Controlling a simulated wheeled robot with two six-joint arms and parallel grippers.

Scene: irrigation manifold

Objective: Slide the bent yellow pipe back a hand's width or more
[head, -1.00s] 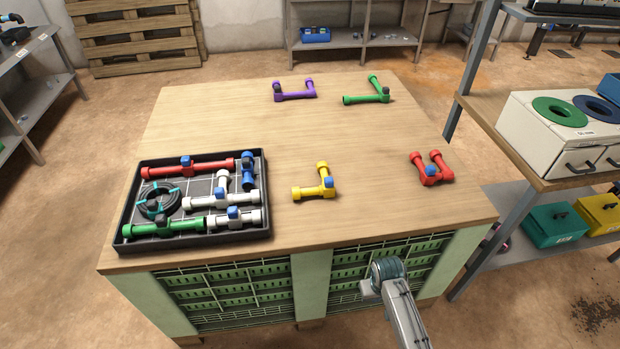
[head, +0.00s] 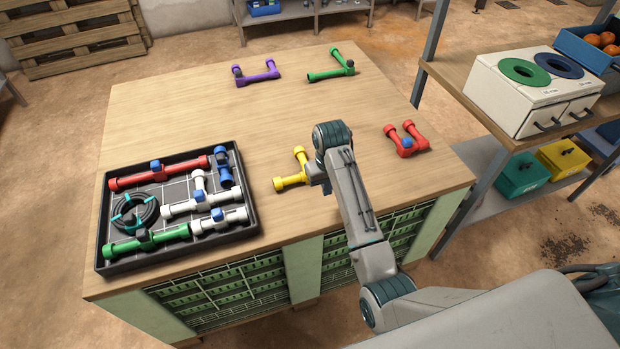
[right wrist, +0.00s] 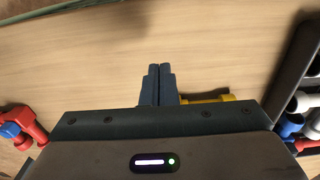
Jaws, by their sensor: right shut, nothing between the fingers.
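The bent yellow pipe (head: 290,183) lies on the wooden table right of the black tray, partly hidden behind my right arm in the head view. A strip of it (right wrist: 207,99) shows in the right wrist view, just right of my fingers and partly covered by the gripper body. My right gripper (right wrist: 160,70) is shut, its fingers together with nothing between them. It is low beside the pipe; I cannot tell whether it touches it. In the head view my arm mostly hides the gripper. My left gripper is not in view.
The black tray (head: 254,215) of pipes and fittings stands at left. A bent red pipe (head: 406,150) lies to the right. Purple (head: 257,79) and green (head: 331,73) pipes lie at the back. The table between the yellow pipe and these is clear.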

